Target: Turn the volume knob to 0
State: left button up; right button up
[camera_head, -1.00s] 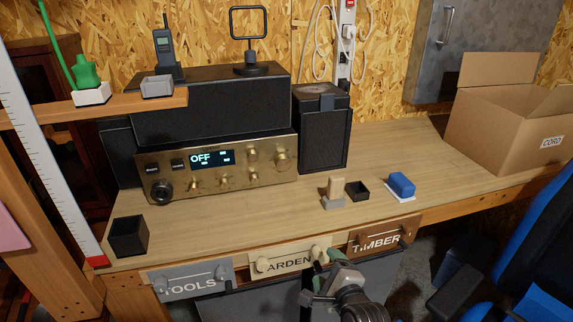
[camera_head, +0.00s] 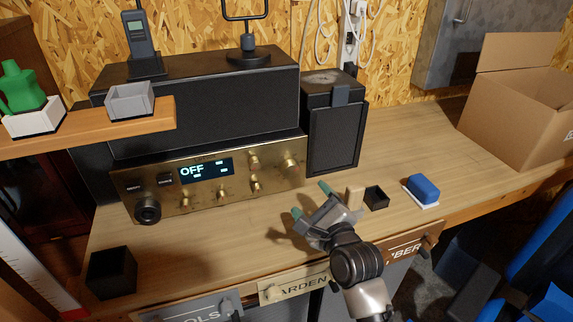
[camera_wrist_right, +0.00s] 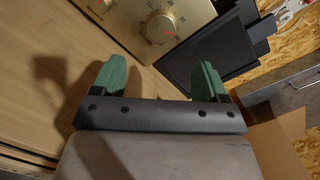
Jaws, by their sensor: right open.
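The brass radio (camera_head: 205,180) stands on the bench, with a lit display (camera_head: 205,169) reading OFF. Its front carries several brass knobs and a black knob (camera_head: 147,211) at the lower left. A large brass knob (camera_head: 291,166) sits at the right end of the front. In the right wrist view a large round knob (camera_wrist_right: 161,28) with a red mark shows just beyond the fingers. I cannot read which knob is for volume. My right gripper (camera_head: 310,200) is open and empty, in front of the radio's right part, apart from the knobs. My left gripper is not seen.
A black speaker (camera_head: 331,130) stands right of the radio. A wooden block (camera_head: 355,197), a small black box (camera_head: 376,198) and a blue sponge-like block (camera_head: 423,187) lie right of my gripper. A black cup (camera_head: 112,272) stands at the left. A cardboard box (camera_head: 510,115) is far right.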

aim_at(292, 172)
jog(key=shift+w+a+r, duration=0.1)
jog(key=shift+w+a, duration=0.05)
jog(key=shift+w, duration=0.25)
jog(key=x, duration=0.3)
jog(key=shift+w+r+p, duration=0.15)
jog(key=shift+r+p, duration=0.1)
jog(key=shift+p, duration=0.1)
jog(key=x, duration=0.4)
jog(key=shift+w+a+f, duration=0.1)
jog(key=shift+w+f, duration=0.05)
jog(key=shift+f, duration=0.05)
jog(key=shift+w+a, duration=0.2)
jog(key=shift+w, duration=0.25)
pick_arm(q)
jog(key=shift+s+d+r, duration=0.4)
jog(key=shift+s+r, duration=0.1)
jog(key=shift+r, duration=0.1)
pick_arm(e)
jog(key=shift+w+a, duration=0.1)
jog(key=shift+w, duration=0.1)
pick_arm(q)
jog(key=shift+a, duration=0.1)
pick_arm(e)
jog(key=c, duration=0.9)
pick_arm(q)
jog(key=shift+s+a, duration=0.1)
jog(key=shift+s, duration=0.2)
